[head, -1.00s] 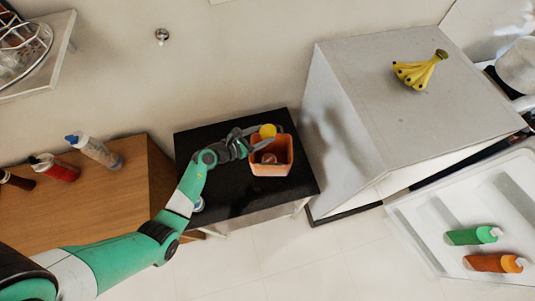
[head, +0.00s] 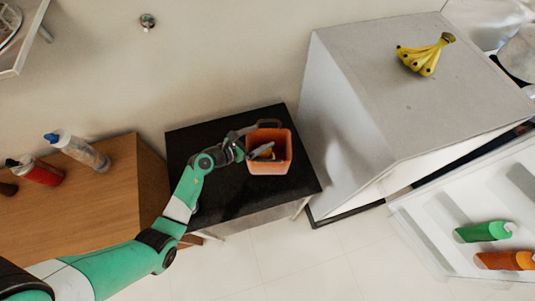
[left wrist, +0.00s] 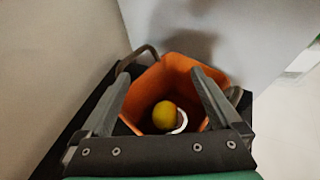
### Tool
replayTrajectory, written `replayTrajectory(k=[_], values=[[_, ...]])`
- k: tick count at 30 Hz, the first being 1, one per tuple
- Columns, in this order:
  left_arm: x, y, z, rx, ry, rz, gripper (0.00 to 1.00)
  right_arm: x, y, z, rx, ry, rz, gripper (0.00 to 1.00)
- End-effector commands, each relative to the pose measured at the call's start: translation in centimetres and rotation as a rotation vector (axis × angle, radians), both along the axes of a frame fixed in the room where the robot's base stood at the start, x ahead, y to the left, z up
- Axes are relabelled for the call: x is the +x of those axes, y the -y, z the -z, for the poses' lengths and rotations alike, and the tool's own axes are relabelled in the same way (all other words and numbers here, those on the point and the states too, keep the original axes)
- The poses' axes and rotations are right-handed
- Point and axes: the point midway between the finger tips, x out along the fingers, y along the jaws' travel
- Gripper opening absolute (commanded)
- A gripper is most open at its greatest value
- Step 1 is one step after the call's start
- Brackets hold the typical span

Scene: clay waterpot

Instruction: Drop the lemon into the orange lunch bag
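The orange lunch bag (head: 270,167) stands open on the black table in the head view; its inner wall (left wrist: 185,75) fills the middle of the left wrist view. The yellow lemon (left wrist: 165,115) is inside the bag, beside a white ring-shaped edge (left wrist: 181,122) of another thing. In the head view the lemon is mostly hidden. My left gripper (head: 262,150) is at the bag's opening. In the left wrist view its fingers (left wrist: 160,82) are spread wide with nothing between them, and the lemon shows below. My right gripper is not in view.
The black table (head: 225,190) is mostly clear. A grey cabinet (head: 350,120) with bananas (head: 425,57) on top stands close to the right. A wooden cabinet (head: 90,210) with several bottles is at left. An open fridge door (head: 430,215) holds two bottles.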

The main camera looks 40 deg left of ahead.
Motion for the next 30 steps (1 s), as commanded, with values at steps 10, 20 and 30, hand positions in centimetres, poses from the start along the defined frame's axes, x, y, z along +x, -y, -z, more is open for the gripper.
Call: replayTrajectory(k=[10,20,30], values=[[-0.8,-0.1,-0.4,-0.001,0.0,-0.001,1.0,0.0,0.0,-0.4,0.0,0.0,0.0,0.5],[-7.5,-0.8,-3.2,-0.002,-0.001,-0.005,1.0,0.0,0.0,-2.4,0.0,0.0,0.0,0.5],[-10.7,-1.0,-4.5,0.0,0.0,0.0,1.0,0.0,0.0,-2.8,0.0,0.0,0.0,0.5]])
